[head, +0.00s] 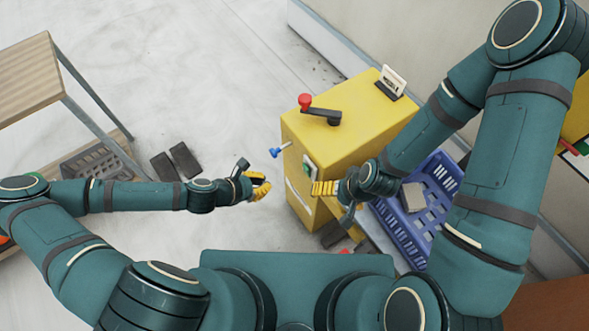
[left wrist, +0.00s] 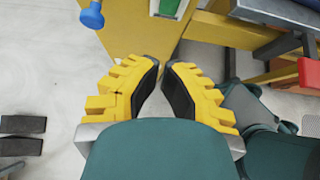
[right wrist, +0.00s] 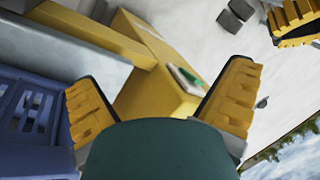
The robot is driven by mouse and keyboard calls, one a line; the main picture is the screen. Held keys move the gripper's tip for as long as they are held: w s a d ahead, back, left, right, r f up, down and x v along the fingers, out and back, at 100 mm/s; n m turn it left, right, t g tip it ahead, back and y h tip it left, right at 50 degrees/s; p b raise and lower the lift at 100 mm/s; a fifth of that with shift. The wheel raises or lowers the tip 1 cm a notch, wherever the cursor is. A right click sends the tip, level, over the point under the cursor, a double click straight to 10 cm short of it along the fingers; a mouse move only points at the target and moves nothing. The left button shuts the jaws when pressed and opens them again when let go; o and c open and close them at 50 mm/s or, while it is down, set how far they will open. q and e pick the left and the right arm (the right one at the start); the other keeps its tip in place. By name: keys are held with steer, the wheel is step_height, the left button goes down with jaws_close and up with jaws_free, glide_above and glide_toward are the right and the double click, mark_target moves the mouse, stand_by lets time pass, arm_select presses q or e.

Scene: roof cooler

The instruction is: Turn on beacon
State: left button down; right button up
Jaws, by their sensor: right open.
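No lamp that I can identify as the beacon shows. A yellow cabinet (head: 345,140) carries a white plate with a small green switch (head: 309,168) on its front; the switch also shows in the right wrist view (right wrist: 189,79). My right gripper (head: 318,188) is open and empty, just in front of the plate; contact cannot be told. My left gripper (head: 265,186) is left of the cabinet and empty. Its fingertips are close together with a narrow gap in the left wrist view (left wrist: 163,64).
A black lever with a red knob (head: 305,101) sits on the cabinet top. A blue knob (head: 275,152) sticks out from its side. A blue crate (head: 432,190) is behind my right forearm. A wooden table (head: 25,75) stands at left. Dark blocks (head: 172,163) lie on the open floor.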

arm_select(q)
steer(key=shift+d, duration=0.1)
steer(key=b, duration=0.2)
glide_toward(304, 169)
steer(key=f+x, duration=0.1)
steer(key=x, duration=0.6)
steer(key=shift+a+f, duration=0.15)
steer(key=shift+a, duration=0.1)
steer(key=r+y+p, duration=0.1)
steer(key=p, duration=0.2)
steer(key=shift+w+d+g, duration=0.3)
steer(key=shift+d+g, duration=0.1)
steer(key=shift+f+p, duration=0.1)
steer(key=shift+p, duration=0.2)
steer(key=shift+r+p, duration=0.5)
steer(key=shift+r, duration=0.15)
